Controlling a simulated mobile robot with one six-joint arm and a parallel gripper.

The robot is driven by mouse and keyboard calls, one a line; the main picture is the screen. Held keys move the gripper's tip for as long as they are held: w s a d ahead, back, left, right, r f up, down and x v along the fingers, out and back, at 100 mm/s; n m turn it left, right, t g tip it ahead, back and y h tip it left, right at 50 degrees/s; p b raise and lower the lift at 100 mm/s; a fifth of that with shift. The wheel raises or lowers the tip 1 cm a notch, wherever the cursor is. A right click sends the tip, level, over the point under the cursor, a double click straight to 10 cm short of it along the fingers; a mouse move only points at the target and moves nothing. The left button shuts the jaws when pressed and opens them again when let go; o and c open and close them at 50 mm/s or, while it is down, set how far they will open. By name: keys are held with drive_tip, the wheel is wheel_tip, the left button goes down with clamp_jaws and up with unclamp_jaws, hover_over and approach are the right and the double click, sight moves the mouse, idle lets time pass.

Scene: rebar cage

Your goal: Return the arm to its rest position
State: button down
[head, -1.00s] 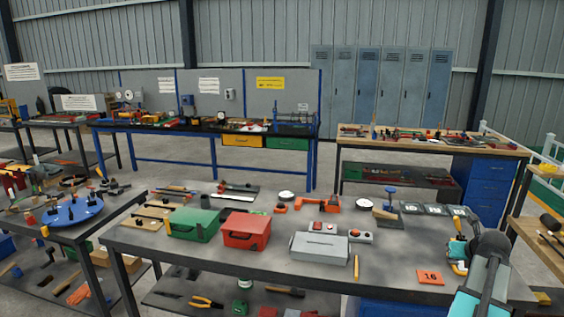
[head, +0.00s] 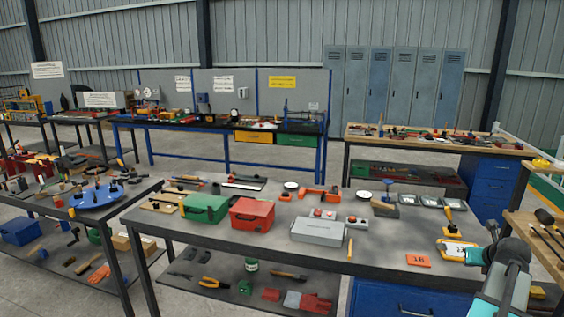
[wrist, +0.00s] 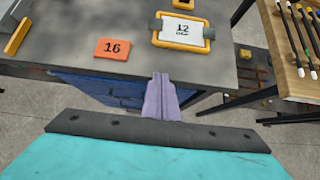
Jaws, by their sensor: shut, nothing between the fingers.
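My gripper (wrist: 161,96) shows in the wrist view, its narrow fingers together with nothing between them. It is in front of the near edge of the grey workbench (wrist: 80,30). An orange tag marked 16 (wrist: 113,49) and a yellow-framed card marked 12 (wrist: 183,28) lie on the bench beyond the fingers. In the head view my arm is at the lower right, by the bench's right end, and the fingers cannot be made out there. The orange tag also shows in the head view (head: 418,261).
A green case (head: 205,208), a red case (head: 252,216) and a grey box (head: 319,231) stand on the bench. A wooden-topped table (wrist: 292,45) with rods is at the right.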

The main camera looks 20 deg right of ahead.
drive_tip(key=w+a+f+n+y, duration=0.2)
drive_tip(key=w+a+f, duration=0.6)
drive_tip(key=a, duration=0.2)
drive_tip(key=w+a+f+n+y, duration=0.2)
drive_tip(key=w+a+f, duration=0.55)
drive_tip(key=a, duration=0.35)
drive_tip(key=w+a+f+n+g+y, duration=0.1)
drive_tip(key=a+f+n+g+y, duration=0.1)
drive_tip(key=a+f, duration=0.75)
drive_tip(key=a+f+n+g+y, duration=0.1)
drive_tip(key=a+f+n, duration=0.2)
drive_tip(key=a+f, duration=0.7)
drive_tip(key=s+a+f+n+g, duration=0.2)
drive_tip(key=s+a+f+n, duration=0.15)
drive_tip(key=a, duration=0.35)
drive_tip(key=s+a+f+n+g, duration=0.1)
drive_tip(key=s+a+f+n, duration=0.2)
drive_tip(key=s+a, duration=0.35)
drive_tip(key=s+a+f+n+g, duration=0.2)
drive_tip(key=s+a+f+n, duration=0.1)
drive_tip(key=a, duration=0.5)
drive_tip(key=s+a+f+n+g+h, duration=0.1)
drive_tip(key=s+a+f+n+g, duration=0.1)
drive_tip(key=s+n, duration=0.8)
drive_tip(key=s+a+f+n+g+h, duration=0.1)
drive_tip(key=s+f+n+g, duration=0.2)
drive_tip(key=s+n, duration=0.7)
drive_tip(key=n, duration=0.5)
drive_tip(key=shift+a, duration=0.35)
